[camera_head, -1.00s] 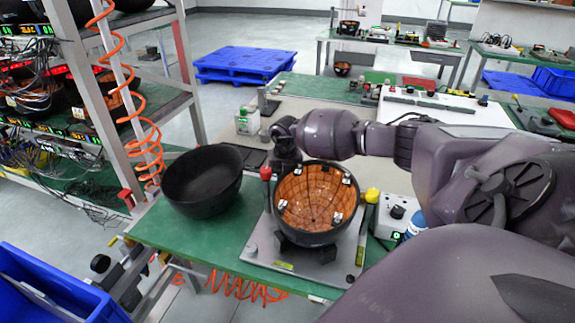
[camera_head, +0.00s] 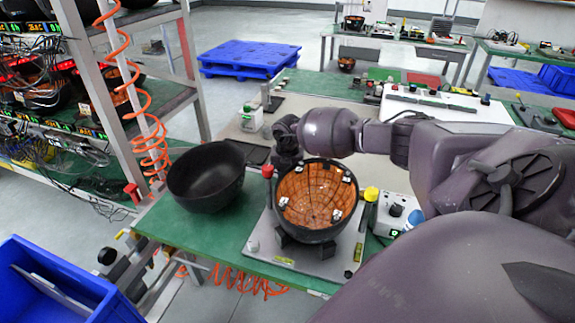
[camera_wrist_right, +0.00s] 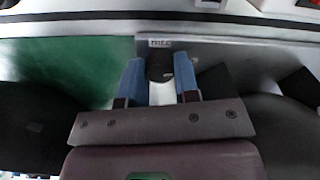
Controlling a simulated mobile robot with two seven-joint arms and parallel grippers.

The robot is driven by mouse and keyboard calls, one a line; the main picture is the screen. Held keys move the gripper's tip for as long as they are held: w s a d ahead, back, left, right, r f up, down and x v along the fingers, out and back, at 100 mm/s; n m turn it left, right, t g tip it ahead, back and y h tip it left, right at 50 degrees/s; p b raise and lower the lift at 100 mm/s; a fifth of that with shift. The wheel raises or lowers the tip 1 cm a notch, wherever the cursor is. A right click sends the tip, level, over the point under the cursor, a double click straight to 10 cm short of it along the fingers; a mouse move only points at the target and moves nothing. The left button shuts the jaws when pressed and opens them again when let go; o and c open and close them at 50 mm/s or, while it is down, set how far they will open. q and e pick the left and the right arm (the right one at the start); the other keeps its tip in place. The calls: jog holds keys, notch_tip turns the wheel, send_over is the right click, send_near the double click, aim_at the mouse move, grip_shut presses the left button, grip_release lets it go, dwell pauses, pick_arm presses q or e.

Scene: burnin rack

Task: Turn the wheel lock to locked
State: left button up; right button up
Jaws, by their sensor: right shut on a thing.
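The wheel lock shows in the right wrist view as a small dark knob (camera_wrist_right: 159,66) at the edge of a grey plate, with a "FREE" label (camera_wrist_right: 160,43) just beyond it. My right gripper (camera_wrist_right: 160,80) is shut on this knob, with one blue finger on each side. In the head view my right gripper (camera_head: 287,160) is at the back left of the bowl fixture (camera_head: 300,262), beside the orange-lined black bowl (camera_head: 316,200). The knob is hidden there by the gripper and bowl. Any locked marking cannot be made out. My left gripper is out of view.
An empty black bowl (camera_head: 206,177) stands left of the fixture on the green table (camera_head: 190,228). A red-topped post (camera_head: 267,172) and a yellow knob (camera_head: 371,194) flank the orange-lined bowl. A control box (camera_head: 396,214) stands at the right. A rack with a coiled orange hose (camera_head: 150,130) is at left.

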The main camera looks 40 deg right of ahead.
jog(key=o, duration=0.9)
jog(key=shift+o, duration=0.2)
notch_tip(320, 180, up, 11)
jog(key=shift+p, duration=0.45)
jog(key=shift+f, duration=0.1)
